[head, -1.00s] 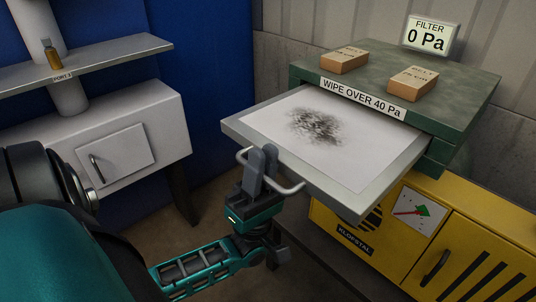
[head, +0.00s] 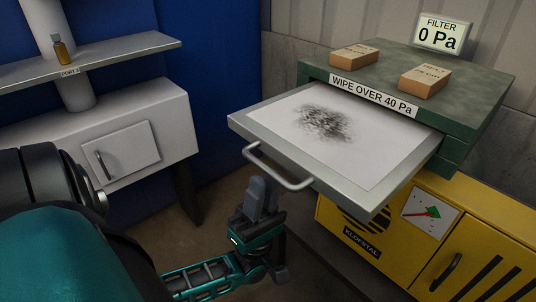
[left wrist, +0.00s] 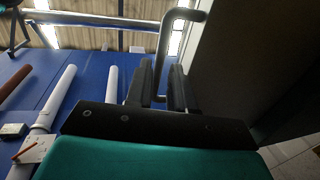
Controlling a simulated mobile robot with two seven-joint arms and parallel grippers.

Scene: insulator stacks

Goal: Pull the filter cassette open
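The filter cassette (head: 246,128) is a grey-framed drawer pulled well out of the green housing (head: 470,95). It carries a pale filter sheet (head: 375,160) with a dark sooty smudge in its middle. Its bar handle (head: 278,173) on the front edge is free. My left gripper (head: 262,192) is below and in front of the handle, apart from it, empty. In the left wrist view the fingers (left wrist: 162,72) stand open, with the handle (left wrist: 165,40) beyond them. My right gripper is not in view.
A gauge sign (head: 440,36) reads 0 Pa. Two small boxes (head: 354,54) (head: 424,81) lie on the housing. A yellow cabinet (head: 400,250) stands below.

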